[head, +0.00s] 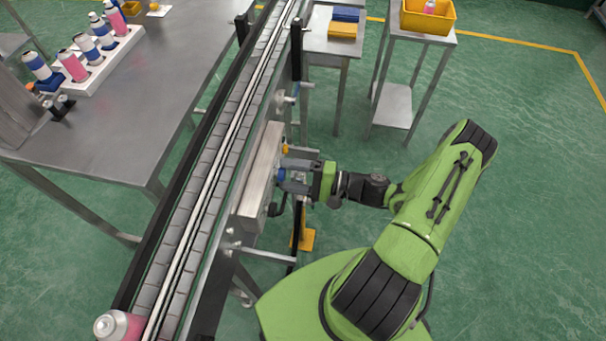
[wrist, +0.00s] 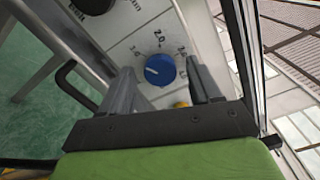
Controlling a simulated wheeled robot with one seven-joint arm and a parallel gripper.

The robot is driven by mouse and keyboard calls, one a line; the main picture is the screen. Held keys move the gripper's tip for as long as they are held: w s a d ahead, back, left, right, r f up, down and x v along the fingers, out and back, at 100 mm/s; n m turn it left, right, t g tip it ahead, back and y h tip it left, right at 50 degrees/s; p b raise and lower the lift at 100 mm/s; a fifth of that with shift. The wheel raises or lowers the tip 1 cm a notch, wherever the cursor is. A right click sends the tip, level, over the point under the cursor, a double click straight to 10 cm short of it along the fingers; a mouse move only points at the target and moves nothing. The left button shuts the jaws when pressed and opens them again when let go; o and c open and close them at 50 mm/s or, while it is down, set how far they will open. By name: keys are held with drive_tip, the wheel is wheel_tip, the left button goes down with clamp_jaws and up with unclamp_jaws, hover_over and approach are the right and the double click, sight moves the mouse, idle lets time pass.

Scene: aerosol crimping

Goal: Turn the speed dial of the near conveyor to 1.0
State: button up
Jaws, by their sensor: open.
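The speed dial (wrist: 160,70) is a round blue knob with a white pointer line on a light panel, seen in the wrist view. Printed numbers surround it; "2.0" is legible above it and the others are too blurred to read surely. The white line points to the left. My gripper (wrist: 163,84) is open, with one finger on each side of the dial; I cannot tell whether they touch it. In the head view my gripper (head: 283,175) is at the control box on the side of the near conveyor (head: 210,185), and a little blue of the dial (head: 281,174) shows between the fingers.
A pink can (head: 119,326) stands at the conveyor's near end. A steel table (head: 130,95) with a white rack of cans is on the left. A small stand (head: 330,45) and a cart with a yellow bin (head: 428,17) are behind. Green floor is free at right.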

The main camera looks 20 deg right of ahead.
drive_tip(key=v, duration=1.5)
drive_tip(key=shift+s+d, duration=0.25)
drive_tip(key=shift+d, duration=0.1)
drive_tip(key=shift+r, duration=0.1)
